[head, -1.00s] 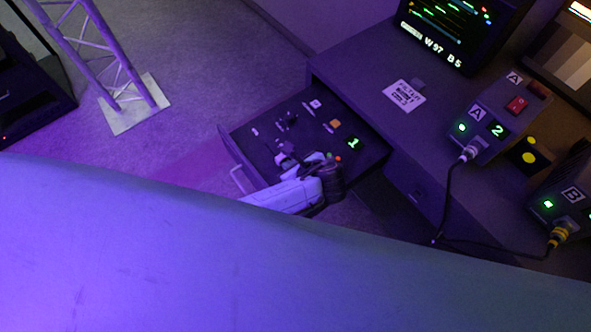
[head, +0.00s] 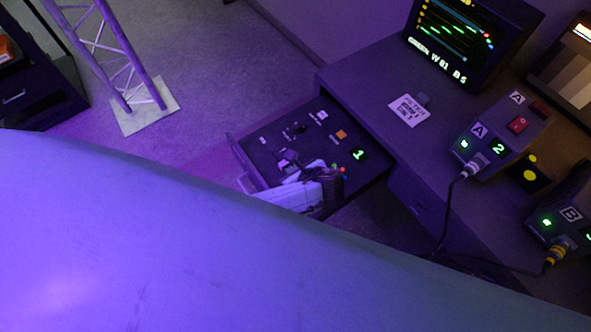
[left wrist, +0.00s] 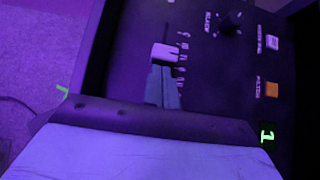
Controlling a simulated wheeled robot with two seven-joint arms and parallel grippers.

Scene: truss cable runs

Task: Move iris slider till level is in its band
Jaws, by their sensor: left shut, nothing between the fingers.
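The iris slider's pale cap (left wrist: 165,52) stands on a dark control panel (head: 270,141) in a pulled-out drawer. My left gripper (head: 288,165) is over this panel, shut and empty. In the left wrist view its closed fingertips (left wrist: 163,72) are right at the near side of the cap; I cannot tell whether they touch. The scale marks beside the slot are partly covered. The monitor (head: 462,42) shows coloured traces with several green segments and a readout that looks like W 81 and a small B value. My right gripper is not in view.
The panel also has a black knob (left wrist: 231,22), a white button (left wrist: 271,43), an orange button (left wrist: 271,90) and a green "1" display (head: 359,154). A truss (head: 105,55) stands at left.

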